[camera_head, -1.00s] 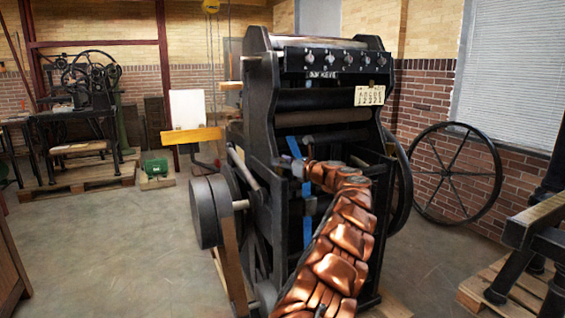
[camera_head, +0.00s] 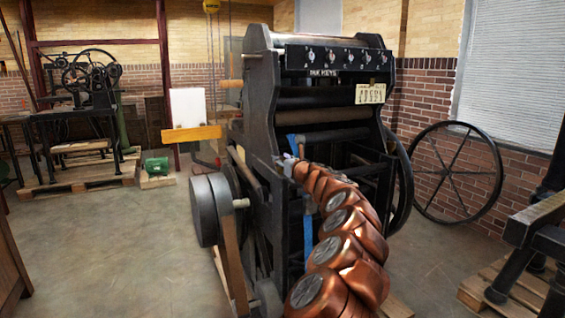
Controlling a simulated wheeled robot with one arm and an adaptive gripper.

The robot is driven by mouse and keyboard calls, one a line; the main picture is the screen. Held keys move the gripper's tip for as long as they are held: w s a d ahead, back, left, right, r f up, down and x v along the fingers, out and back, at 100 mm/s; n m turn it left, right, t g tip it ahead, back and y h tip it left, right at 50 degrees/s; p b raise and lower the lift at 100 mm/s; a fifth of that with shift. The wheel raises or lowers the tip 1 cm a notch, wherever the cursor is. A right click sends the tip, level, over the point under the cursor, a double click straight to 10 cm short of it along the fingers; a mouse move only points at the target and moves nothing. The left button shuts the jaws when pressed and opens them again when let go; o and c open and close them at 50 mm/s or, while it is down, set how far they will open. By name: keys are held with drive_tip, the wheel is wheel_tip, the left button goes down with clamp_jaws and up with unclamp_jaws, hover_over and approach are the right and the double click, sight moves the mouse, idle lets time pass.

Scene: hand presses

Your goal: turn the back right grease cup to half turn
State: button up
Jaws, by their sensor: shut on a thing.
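The hand press (camera_head: 262,110) stands upright in the middle, black, with a row of ink keys (camera_head: 335,57) along its top. My copper segmented arm rises from the bottom centre to the press's left side frame. My gripper (camera_head: 288,160) is at its end, small and pale, against the frame's front edge at mid height. It is shut on a small part there, which looks like a grease cup but is mostly hidden by the gripper. I cannot make out its turn angle or the other grease cups.
A large spoked wheel (camera_head: 456,172) leans by the brick wall at right. A black machine on a pallet (camera_head: 490,295) stands at the right edge. Another press (camera_head: 92,95) stands at the back left. Open floor (camera_head: 110,245) lies left of the press.

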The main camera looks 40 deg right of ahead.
sight(280, 129)
drive_tip(key=shift+a+f+m+g+h+b, duration=0.15)
drive_tip(key=shift+m+g+h+b, duration=0.35)
drive_tip(key=shift+m+h+b, duration=0.5)
drive_tip(key=shift+h+b, duration=0.6)
drive_tip(key=shift+m+g+h+b, duration=0.3)
drive_tip(key=shift+m+g+h, duration=0.1)
drive_tip(key=shift+r, duration=0.2)
drive_tip(key=o, duration=1.1)
drive_tip(key=shift+o, duration=0.2)
drive_tip(key=shift+s+d+r, duration=0.1)
drive_tip(key=shift+r, duration=2.1)
drive_tip(key=shift+d+r, duration=0.1)
drive_tip(key=shift+r, duration=2.6)
